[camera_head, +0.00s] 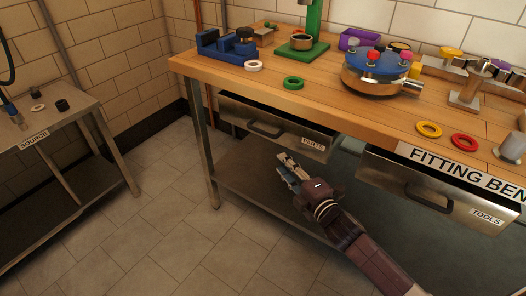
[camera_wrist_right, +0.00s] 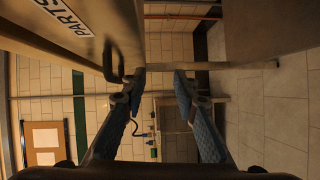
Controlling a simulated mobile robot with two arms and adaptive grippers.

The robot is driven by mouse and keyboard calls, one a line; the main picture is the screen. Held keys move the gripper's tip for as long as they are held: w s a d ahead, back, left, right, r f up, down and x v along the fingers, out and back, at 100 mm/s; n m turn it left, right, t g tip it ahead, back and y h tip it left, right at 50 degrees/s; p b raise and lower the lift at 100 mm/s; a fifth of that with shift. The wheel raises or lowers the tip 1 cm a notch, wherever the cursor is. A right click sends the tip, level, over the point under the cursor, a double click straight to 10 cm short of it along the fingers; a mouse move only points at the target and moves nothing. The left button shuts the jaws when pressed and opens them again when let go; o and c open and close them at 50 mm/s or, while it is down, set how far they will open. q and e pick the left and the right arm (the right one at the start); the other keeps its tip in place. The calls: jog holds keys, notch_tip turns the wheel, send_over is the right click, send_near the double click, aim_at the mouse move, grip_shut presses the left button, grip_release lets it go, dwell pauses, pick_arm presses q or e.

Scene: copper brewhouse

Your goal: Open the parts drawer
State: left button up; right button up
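The parts drawer (camera_head: 290,138) hangs under the wooden bench top, left of the tools drawer. It has a metal front, a PARTS label (camera_head: 313,144) and a dark bar handle (camera_head: 265,130). My right gripper (camera_head: 287,162) is below and in front of the drawer. In the right wrist view, its two fingers (camera_wrist_right: 159,78) are apart with nothing between them. The drawer handle (camera_wrist_right: 112,62) is beside the left fingertip, outside the gap; whether they touch I cannot tell. I cannot tell whether the drawer is fully shut. My left gripper is not in view.
The tools drawer (camera_head: 445,195) is to the right. A lower metal shelf (camera_head: 260,205) lies under the bench. A source table (camera_head: 65,120) stands left; the floor between is clear.

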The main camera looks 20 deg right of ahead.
aim_at(262, 132)
jog(key=w+a+r+n, duration=0.1)
jog(key=w+r, duration=0.1)
jog(key=w+a+r+n+y, duration=0.1)
jog(key=w+r, duration=0.1)
jog(key=r, duration=0.1)
jog(key=w+a+r+n+t+y, duration=0.1)
jog(key=w+a+r, duration=0.1)
jog(key=w, duration=0.1)
jog(key=shift+r+n+b, duration=0.15)
jog(key=shift+n+b, duration=0.15)
jog(key=shift+n, duration=0.1)
jog(key=shift+x, duration=0.85)
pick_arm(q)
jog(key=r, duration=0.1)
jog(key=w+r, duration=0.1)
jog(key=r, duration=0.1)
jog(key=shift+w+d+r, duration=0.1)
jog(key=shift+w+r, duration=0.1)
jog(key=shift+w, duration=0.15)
pick_arm(e)
grip_shut()
